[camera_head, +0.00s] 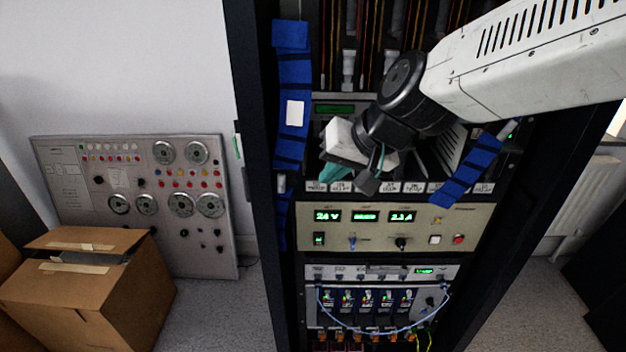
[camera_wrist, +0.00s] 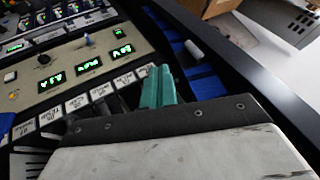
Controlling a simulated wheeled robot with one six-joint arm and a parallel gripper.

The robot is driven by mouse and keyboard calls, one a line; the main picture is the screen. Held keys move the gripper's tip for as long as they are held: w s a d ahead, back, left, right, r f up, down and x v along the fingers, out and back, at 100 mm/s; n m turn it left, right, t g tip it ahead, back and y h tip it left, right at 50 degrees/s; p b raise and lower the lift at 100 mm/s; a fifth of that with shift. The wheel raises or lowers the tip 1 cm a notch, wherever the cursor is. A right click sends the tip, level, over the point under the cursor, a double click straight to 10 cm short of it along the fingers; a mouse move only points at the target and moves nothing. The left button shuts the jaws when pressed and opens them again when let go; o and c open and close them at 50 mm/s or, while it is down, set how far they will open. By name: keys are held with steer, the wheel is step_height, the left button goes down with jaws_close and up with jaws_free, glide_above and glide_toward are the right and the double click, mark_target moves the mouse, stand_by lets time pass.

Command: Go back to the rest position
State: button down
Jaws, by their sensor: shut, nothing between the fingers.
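My gripper (camera_head: 331,173) is in front of the rack in the head view, its teal fingers over the left part of the rack, just above a row of white labels. In the wrist view, the teal fingers of my gripper (camera_wrist: 158,87) are together with nothing between them. The beige power panel (camera_head: 470,225) is below the gripper, with lit green displays that read 24 V and about 2.1 A. The same beige panel (camera_wrist: 62,76) shows upside down in the wrist view. I cannot tell the exact gap between fingers and rack.
The dark rack frame (camera_head: 258,200) stands close to the left of my gripper. Blue strips (camera_head: 293,80) run down its left side. A grey module (camera_head: 380,272) with a blue cable is lower down. A cardboard box (camera_head: 90,300) and a grey gauge panel (camera_head: 130,180) are at left.

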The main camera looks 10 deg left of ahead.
steer(key=s+d+m+h, duration=0.1)
steer(key=s+d+h, duration=0.1)
steer(key=s+d, duration=0.4)
steer(key=s+d+m+g+h, duration=0.1)
steer(key=s+d, duration=0.6)
steer(key=d, duration=0.9)
steer(key=s+d+m+g+h, duration=0.1)
steer(key=s+d+h, duration=0.2)
steer(key=s+d, duration=0.4)
steer(key=d, duration=0.4)
steer(key=shift+d+h, duration=0.15)
steer(key=shift+h, duration=0.15)
